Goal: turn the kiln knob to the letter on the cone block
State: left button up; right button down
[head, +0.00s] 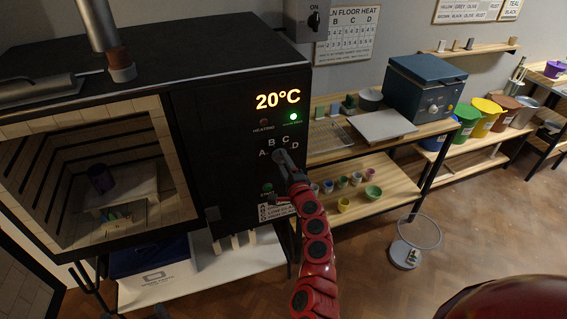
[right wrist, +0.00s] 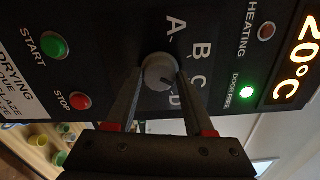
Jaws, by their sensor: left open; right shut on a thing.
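The grey kiln knob (right wrist: 159,72) sits on the black panel, with the letters A, B, C and D around one side. My right gripper (right wrist: 157,80) is shut on it, one finger on each side. A dark mark on the knob points toward the C and D side; which one, I cannot tell. In the head view my red right arm reaches up to the knob (head: 280,155). Inside the open kiln (head: 185,110), small coloured pieces (head: 117,214) stand low under a shelf, perhaps the cone block; no letter is readable.
The display (head: 278,99) reads 20°C, with a green light lit below it. A green START button (right wrist: 54,46) and a red STOP button (right wrist: 80,101) are near the knob. A wall chart (head: 346,36) lists letters. A wooden shelf unit (head: 345,150) stands to the right.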

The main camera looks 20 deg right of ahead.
jog(key=m, duration=0.3)
jog(key=shift+f+m, duration=0.1)
jog(key=shift+m, duration=0.2)
jog(key=shift+m+p, duration=0.45)
jog(key=shift+m, duration=1.35)
jog(key=shift+c, duration=1.4)
grip_release()
jog(key=s+b, duration=0.2)
jog(key=s, duration=1.5)
jog(key=shift+s+d+b, duration=0.2)
jog(key=shift+d+b, duration=0.1)
jog(key=shift+b, duration=0.1)
